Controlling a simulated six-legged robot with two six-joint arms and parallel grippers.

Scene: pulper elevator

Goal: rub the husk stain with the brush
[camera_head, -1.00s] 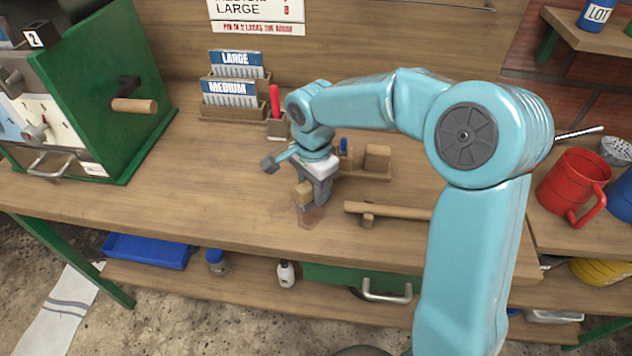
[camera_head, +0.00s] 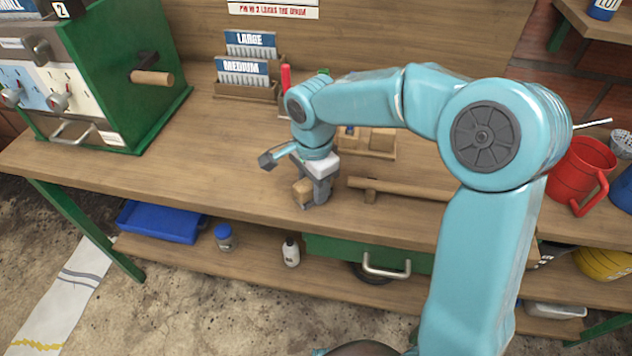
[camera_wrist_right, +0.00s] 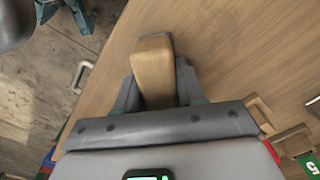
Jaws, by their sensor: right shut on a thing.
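The brush (camera_head: 302,191) shows as a light wooden block between the fingers of my right gripper (camera_head: 315,192). The gripper is shut on it, pointing down at the bench top near the front edge. In the right wrist view the brush's wooden body (camera_wrist_right: 154,68) sticks out between the grey fingers, over the wooden bench top. Its bristles are hidden. The husk stain does not show now; the gripper and brush cover the area where it lay. I cannot tell whether the bristles touch the wood.
A wooden bar (camera_head: 405,188) lies right of the gripper, with a small wooden tray (camera_head: 378,152) behind it. Card holders (camera_head: 247,92) stand at the back. The green machine (camera_head: 130,75) is at the left, a red mug (camera_head: 578,172) at the right. Bench between machine and gripper is clear.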

